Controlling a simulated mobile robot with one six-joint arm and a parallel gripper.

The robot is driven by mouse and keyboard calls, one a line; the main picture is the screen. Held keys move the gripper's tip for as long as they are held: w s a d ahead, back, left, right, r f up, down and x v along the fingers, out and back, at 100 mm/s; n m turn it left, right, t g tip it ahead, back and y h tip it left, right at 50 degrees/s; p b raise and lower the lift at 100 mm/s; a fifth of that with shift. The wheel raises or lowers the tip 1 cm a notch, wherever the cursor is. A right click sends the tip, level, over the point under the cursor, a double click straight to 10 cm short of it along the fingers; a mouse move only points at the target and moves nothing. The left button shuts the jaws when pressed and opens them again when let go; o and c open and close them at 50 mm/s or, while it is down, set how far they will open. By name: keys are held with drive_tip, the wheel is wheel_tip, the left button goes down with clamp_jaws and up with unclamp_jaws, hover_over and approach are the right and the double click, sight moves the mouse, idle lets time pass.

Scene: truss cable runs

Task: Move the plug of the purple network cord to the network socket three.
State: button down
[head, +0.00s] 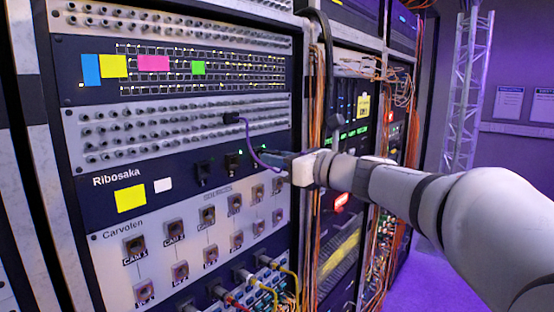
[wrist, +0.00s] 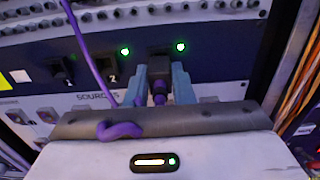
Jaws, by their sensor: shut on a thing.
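My gripper (wrist: 160,78) is shut on the dark plug (wrist: 159,88) of the purple cord, whose purple boot shows between the blue-grey fingers. The plug is at the dark socket three (wrist: 160,52), right of socket two (wrist: 108,70) and socket one (wrist: 62,72). Its tip is hidden, so I cannot tell how deep it sits. The purple cord (wrist: 85,50) runs down from above and loops over my gripper's front. In the head view my gripper (head: 283,158) is at the right of the socket row, and the cord (head: 248,140) comes from a jack panel above.
Green lights glow near sockets two (wrist: 125,51) and three (wrist: 180,47). Below is a grey panel (head: 215,200) with several square connectors, and several coloured cables (head: 262,285) at the bottom. Bundles of orange cables (head: 315,110) hang along the rack's right edge, close to my arm.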

drive_tip(key=shift+w+a, duration=0.4)
drive_tip(key=shift+a, duration=0.1)
idle(1.2)
drive_tip(key=c, duration=1.2)
unclamp_jaws()
drive_tip(key=shift+o, duration=0.2)
drive_tip(key=shift+b+v, duration=0.4)
drive_tip(key=shift+v, duration=2.1)
drive_tip(key=v, duration=0.4)
